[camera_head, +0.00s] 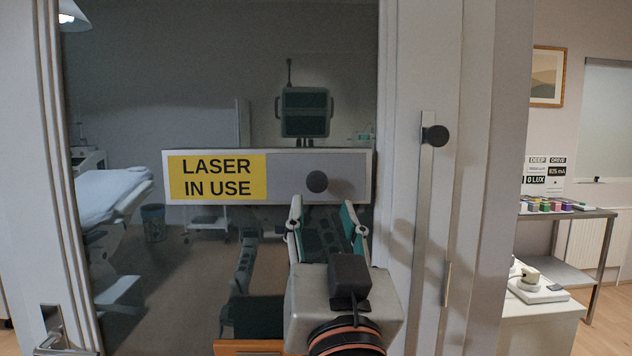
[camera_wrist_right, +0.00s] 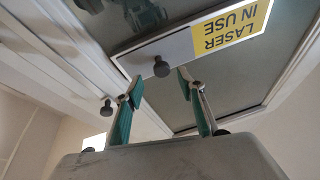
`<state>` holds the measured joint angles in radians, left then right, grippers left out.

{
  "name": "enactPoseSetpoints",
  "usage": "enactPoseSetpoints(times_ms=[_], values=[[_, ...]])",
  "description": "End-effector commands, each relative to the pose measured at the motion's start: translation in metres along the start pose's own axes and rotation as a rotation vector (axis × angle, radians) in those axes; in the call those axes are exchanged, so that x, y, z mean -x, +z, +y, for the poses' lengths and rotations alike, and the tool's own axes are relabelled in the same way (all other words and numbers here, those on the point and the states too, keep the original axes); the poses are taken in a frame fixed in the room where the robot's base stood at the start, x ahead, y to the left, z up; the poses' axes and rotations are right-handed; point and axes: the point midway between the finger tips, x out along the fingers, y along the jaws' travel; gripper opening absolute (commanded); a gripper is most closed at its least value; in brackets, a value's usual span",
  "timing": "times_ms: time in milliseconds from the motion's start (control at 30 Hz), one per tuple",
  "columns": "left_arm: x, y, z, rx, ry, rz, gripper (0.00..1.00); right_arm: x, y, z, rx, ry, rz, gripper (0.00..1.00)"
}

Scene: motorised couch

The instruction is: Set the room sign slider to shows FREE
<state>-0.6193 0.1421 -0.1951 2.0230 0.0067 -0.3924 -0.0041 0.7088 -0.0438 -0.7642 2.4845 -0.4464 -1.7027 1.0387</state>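The room sign (camera_head: 270,149) is a white-framed bar on the glass of a door. Its yellow left part (camera_head: 216,177) reads LASER IN USE. A grey slider plate (camera_head: 345,172) covers its right part and carries a black round knob (camera_head: 317,182). My right gripper (camera_head: 322,206) is open and empty, just below the knob in the head view. In the right wrist view, the knob (camera_wrist_right: 161,67) appears between and beyond the open fingertips (camera_wrist_right: 158,86); I see no contact. My left gripper is not in view.
A second black knob (camera_head: 435,136) sits on a metal strip on the frame right of the glass. A door handle (camera_head: 62,343) is at lower left. Right of the frame stand a side table (camera_head: 575,214) and a white counter (camera_head: 540,318).

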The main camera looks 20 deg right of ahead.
Motion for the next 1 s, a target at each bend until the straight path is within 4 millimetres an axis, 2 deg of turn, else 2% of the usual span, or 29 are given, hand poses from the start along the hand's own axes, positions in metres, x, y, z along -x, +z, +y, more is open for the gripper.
enactPoseSetpoints(times_ms=[167, 600, 733, 1000], values=[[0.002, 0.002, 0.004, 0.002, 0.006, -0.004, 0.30, -0.007, -0.010, -0.003, -0.015, -0.002, 0.023, 0.39], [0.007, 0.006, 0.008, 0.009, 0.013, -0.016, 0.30, -0.068, -0.010, -0.002, -0.012, -0.001, 0.021, 0.39], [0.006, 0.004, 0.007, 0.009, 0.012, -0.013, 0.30, -0.076, -0.009, -0.002, -0.012, -0.002, 0.019, 0.39], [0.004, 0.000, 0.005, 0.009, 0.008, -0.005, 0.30, -0.077, -0.009, -0.002, -0.014, -0.002, 0.017, 0.39]])
